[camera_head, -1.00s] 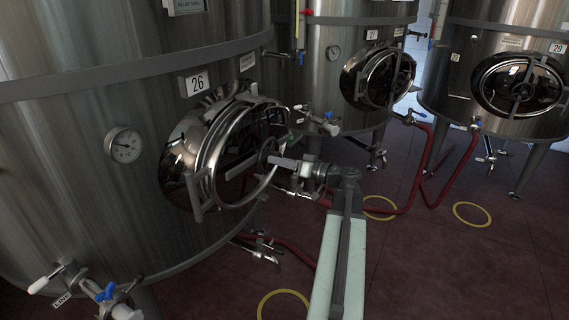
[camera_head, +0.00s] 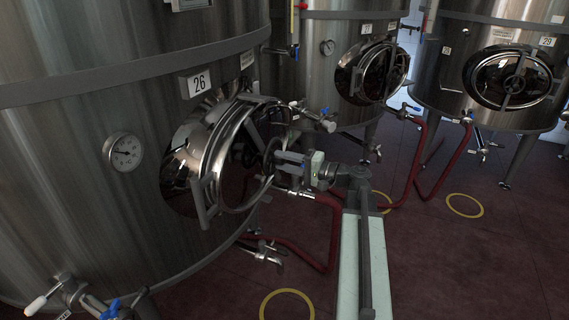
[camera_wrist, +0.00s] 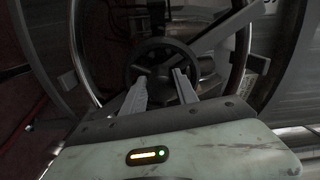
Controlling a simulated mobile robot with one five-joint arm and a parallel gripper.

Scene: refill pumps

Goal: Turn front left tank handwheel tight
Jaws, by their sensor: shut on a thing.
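The front left tank (camera_head: 60,200), marked 26, carries an oval manway door (camera_head: 208,165) with a bright metal rim. Its dark round handwheel (camera_head: 268,158) sits at the door's centre, partly hidden by my gripper (camera_head: 278,160). In the wrist view the handwheel (camera_wrist: 133,66) is a black ring with a hub and spokes, straight ahead. My gripper's two grey fingers (camera_wrist: 160,78) reach its near rim and are shut on it, with a gap between them. The exact contact at the fingertips is dark and hard to see.
A gauge (camera_head: 124,152) and valves with blue handles (camera_head: 112,308) stick out from the tank. Tank 27 (camera_head: 318,80) and tank 29 (camera_head: 455,65) stand behind. Red hoses (camera_head: 330,235) run low near my arm. Open floor (camera_head: 460,265) lies at the right.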

